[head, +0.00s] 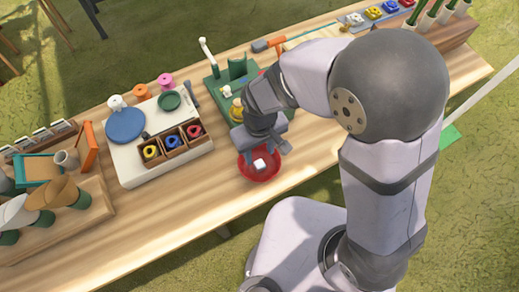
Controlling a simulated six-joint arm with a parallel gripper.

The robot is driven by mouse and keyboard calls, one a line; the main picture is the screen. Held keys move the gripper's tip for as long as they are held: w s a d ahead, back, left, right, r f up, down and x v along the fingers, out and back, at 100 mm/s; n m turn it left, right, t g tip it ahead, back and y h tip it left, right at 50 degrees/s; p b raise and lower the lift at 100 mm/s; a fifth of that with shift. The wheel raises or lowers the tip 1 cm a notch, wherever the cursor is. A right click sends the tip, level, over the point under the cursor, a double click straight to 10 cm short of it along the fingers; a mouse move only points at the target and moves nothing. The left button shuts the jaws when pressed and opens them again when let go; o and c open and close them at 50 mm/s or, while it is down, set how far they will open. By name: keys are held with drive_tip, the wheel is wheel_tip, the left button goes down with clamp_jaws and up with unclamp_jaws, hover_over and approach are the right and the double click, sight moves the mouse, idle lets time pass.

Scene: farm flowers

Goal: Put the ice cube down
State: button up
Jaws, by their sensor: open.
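The ice cube (260,164) is a small white block in the red bowl (246,171) near the front edge of the table. My gripper (264,152) is open, above and around the back of the bowl. The cube shows just below the fingers, and I cannot tell whether any finger touches it. My arm hides part of the table behind the gripper.
Left of the bowl, a wooden box (176,155) with coloured rings sits on a white board (128,178). A green tray (217,98) with small parts stands behind. Bare wood (310,155) lies right of the bowl.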

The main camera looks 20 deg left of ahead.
drive_tip(key=shift+r+p, duration=0.4)
drive_tip(key=shift+r, duration=0.5)
drive_tip(key=s+d+g+h, duration=0.2)
drive_tip(key=s+d, duration=0.4)
drive_tip(key=d, duration=0.3)
drive_tip(key=w+d+r+m+t+y, duration=0.1)
drive_tip(key=w+d+r+m, duration=0.2)
drive_tip(key=d, duration=0.5)
drive_tip(key=w+d+r+m+t+y, duration=0.1)
drive_tip(key=w+d+r+m, duration=0.2)
drive_tip(key=d+m, duration=0.3)
drive_tip(key=shift+w+d+r, duration=0.2)
drive_tip(key=shift+d+r, duration=0.15)
drive_tip(key=shift+d, duration=0.55)
